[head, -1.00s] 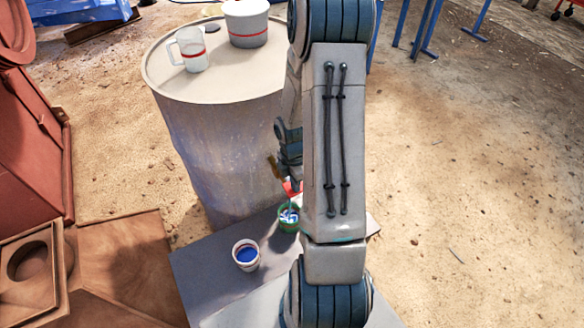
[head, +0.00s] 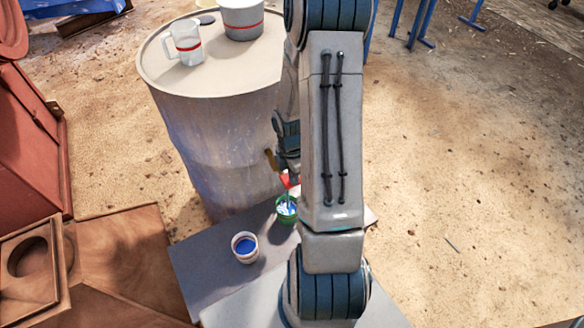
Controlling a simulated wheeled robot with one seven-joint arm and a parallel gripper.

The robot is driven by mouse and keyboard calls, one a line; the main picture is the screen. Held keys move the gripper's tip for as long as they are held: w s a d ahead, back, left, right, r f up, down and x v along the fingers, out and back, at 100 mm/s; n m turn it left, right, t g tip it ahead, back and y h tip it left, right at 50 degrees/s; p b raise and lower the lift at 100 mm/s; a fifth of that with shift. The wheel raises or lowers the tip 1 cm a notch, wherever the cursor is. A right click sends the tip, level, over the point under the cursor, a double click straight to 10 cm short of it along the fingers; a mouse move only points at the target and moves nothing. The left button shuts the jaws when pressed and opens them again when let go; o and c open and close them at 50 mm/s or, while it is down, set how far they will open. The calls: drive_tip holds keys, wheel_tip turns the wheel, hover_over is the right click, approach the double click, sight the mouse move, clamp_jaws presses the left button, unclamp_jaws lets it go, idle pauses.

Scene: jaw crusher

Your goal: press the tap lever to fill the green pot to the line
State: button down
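The green pot (head: 286,211) stands on the grey platform at the barrel's foot, partly beside my arm. A pale blue-white streak shows inside it and just above it; its fill line cannot be made out. A small red part (head: 285,180) shows just above the pot, and a brownish piece (head: 270,160) sticks out at its upper left. I cannot tell which of these is the tap lever. My gripper (head: 289,160) is small, dark and mostly hidden by my arm, close above the red part. Its fingers, and any contact, cannot be made out.
A white pot with blue liquid (head: 245,247) stands left of the green pot on the grey platform (head: 205,265). The large barrel (head: 215,130) behind carries a clear jug (head: 187,52) and a grey pot (head: 242,25), each with a red line.

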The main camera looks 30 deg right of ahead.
wheel_tip(320, 180, up, 13)
drive_tip(key=s+p, duration=0.2)
drive_tip(key=p, duration=0.1)
drive_tip(key=shift+s+p, duration=0.3)
drive_tip(key=shift+p, duration=0.1)
drive_tip(key=shift+r, duration=0.15)
